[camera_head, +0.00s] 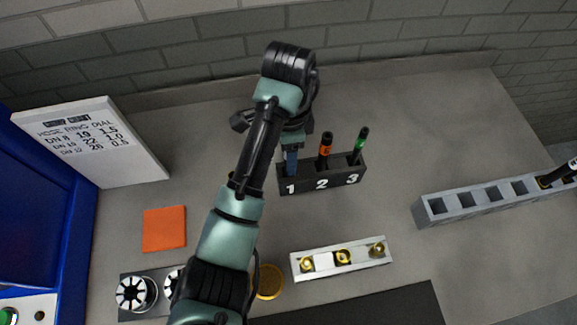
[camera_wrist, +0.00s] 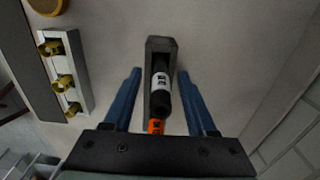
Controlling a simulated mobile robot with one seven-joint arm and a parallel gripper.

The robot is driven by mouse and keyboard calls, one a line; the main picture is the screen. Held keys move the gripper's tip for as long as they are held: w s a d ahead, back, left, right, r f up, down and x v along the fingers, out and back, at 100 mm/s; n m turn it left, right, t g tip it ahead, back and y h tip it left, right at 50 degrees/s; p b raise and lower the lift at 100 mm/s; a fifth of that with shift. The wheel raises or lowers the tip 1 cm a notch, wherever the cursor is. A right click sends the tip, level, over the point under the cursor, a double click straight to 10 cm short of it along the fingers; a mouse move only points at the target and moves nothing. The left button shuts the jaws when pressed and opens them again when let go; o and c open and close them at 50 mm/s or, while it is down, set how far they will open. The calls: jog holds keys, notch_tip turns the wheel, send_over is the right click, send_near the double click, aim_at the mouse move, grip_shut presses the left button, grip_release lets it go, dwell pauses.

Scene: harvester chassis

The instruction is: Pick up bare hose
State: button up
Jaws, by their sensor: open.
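The black rack (camera_head: 322,182), numbered 1 to 3, stands mid-bench; its far end also shows in the wrist view (camera_wrist: 161,43). My gripper (camera_head: 291,164) points down over slot 1, its blue fingers hiding much of that slot. In the wrist view my gripper (camera_wrist: 159,74) is open, with one finger on each side of the rack. A black hose with a white label (camera_wrist: 161,82) shows between them; I cannot tell whether the fingers touch it. A hose with an orange band (camera_head: 325,150) stands in slot 2, and one with a green band (camera_head: 360,146) in slot 3.
A pale tray of brass fittings (camera_head: 322,270) lies in front of the rack. A grey slotted block (camera_head: 430,215) is at right, with black parts at its far end.

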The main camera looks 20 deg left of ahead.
jog(key=shift+f, duration=1.25)
grip_shut()
